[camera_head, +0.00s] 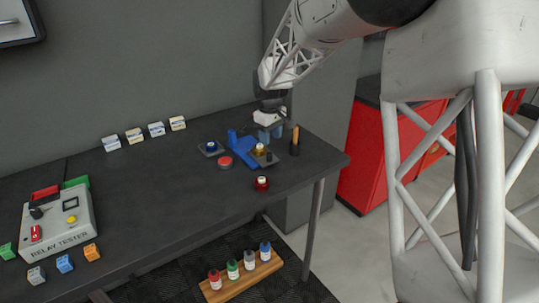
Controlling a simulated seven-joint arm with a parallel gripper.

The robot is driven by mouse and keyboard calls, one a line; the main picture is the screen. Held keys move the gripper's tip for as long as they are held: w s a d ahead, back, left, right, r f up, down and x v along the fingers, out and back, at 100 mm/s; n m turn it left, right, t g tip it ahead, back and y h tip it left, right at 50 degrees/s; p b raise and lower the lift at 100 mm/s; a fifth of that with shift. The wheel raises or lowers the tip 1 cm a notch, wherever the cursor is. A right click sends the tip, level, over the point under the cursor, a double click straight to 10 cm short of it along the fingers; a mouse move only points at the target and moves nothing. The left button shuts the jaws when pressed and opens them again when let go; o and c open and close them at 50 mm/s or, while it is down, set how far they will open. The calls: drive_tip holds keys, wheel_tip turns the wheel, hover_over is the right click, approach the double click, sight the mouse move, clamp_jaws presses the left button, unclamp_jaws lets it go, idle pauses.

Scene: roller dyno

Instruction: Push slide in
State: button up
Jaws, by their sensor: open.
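A blue slide fixture (248,154) with a raised blue block at its left end sits on the dark table near its right end. A small dark plate with a gold-coloured knob (260,149) lies on or beside its right side; I cannot tell whether this is the moving part. My gripper (270,134) points down just behind the fixture, close to the gold knob. It is open, and nothing shows held in it. Its fingertips are small and partly hidden, so I cannot tell whether they touch the fixture.
A dark holder with an orange-handled tool (295,141) stands right of the gripper. A blue knob on a plate (211,148), a red button (225,162) and a dark-red knob (262,183) surround the fixture. The relay tester (60,225) is far left. The middle of the table (150,190) is clear.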

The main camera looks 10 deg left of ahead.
sight(269, 153)
drive_tip(key=shift+w+a+f, duration=0.1)
drive_tip(key=shift+w+a, duration=0.05)
drive_tip(key=shift+a, duration=0.1)
drive_tip(key=shift+f, duration=3.9)
clamp_jaws()
